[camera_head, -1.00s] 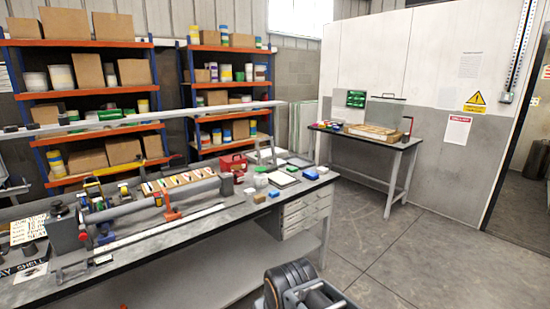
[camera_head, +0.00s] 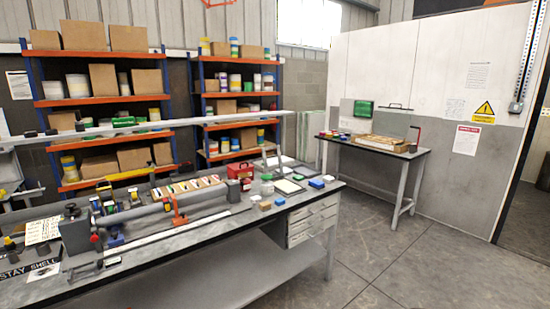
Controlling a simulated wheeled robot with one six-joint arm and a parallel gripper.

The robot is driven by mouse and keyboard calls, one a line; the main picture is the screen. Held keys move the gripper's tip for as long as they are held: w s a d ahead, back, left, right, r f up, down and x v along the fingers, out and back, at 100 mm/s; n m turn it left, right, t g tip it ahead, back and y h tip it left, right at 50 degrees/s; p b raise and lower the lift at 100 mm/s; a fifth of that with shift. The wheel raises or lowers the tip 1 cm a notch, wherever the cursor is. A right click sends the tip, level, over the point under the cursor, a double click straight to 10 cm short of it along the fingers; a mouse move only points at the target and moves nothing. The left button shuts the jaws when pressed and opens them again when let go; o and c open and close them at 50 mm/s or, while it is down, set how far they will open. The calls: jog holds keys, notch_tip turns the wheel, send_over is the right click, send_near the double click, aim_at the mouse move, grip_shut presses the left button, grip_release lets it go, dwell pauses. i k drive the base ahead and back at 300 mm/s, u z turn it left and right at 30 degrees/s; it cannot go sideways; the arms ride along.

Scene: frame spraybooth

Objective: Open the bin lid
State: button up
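No bin or bin lid can be made out for certain. A dark object (camera_head: 544,172) stands beyond the doorway at the right edge, cut off by the frame. I cannot tell whether it is a bin or whether it has a lid. My gripper is not in view.
A long workbench (camera_head: 175,252) with a clamp rig and tools fills the left and middle. A smaller table (camera_head: 385,150) stands against the white and grey wall. Orange shelves (camera_head: 110,104) hold boxes and tubs behind. Concrete floor (camera_head: 430,250) is clear at the right.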

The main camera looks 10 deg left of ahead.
aim_at(235, 167)
jog(key=z, duration=0.3)
jog(key=i, duration=2.4)
jog(key=u, duration=0.75)
